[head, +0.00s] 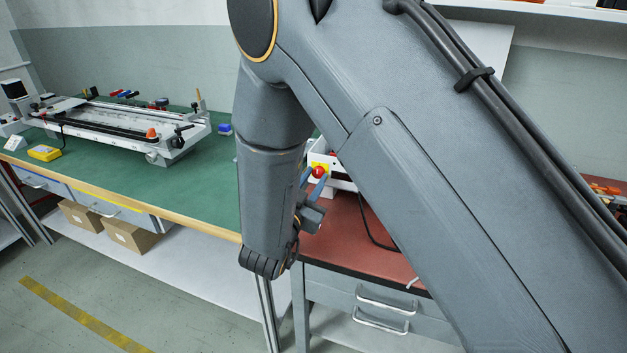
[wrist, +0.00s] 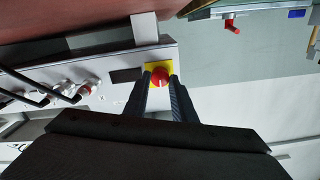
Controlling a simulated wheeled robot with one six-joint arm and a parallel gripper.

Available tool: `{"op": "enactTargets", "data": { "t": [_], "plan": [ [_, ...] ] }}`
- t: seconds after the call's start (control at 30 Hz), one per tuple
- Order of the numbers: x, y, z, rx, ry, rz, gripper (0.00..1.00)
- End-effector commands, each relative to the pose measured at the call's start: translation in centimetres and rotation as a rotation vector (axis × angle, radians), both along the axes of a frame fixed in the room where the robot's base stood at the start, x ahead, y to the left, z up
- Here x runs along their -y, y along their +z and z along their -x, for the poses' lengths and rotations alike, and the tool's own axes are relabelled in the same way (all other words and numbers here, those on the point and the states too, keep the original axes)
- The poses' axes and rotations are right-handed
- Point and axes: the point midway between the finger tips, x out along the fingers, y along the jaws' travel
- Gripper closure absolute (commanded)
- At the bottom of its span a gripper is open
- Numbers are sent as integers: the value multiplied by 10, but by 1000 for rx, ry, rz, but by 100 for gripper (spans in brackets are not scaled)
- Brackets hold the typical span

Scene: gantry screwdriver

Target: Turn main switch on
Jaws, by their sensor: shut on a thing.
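The main switch is a red round knob (wrist: 160,77) with a white mark, on a yellow square plate (wrist: 151,67) on the front of a light grey control box (wrist: 120,62). In the head view the red knob (head: 319,171) shows just beyond my fingers. My gripper (wrist: 161,84) has one finger on each side of the knob and is shut on it. In the head view my gripper (head: 314,180) reaches the box front, and my arm hides most of the box.
Cables with plugs (wrist: 72,93) sit on the box panel beside the switch. The box stands on a red bench top (head: 345,230). A green bench (head: 190,175) at left carries a long gantry fixture (head: 120,122) and a yellow box (head: 45,153).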

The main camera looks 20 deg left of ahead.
Motion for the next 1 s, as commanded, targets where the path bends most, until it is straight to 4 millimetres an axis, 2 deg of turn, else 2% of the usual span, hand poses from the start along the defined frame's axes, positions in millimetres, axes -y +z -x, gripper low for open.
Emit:
{"op": "enactTargets", "data": {
  "t": [0.27, 1.0],
  "plan": [
    [0, -1, 0, 15, 0, -187, 99],
    [0, -2, -1, 70, 1, -888, 99]
  ]
}}
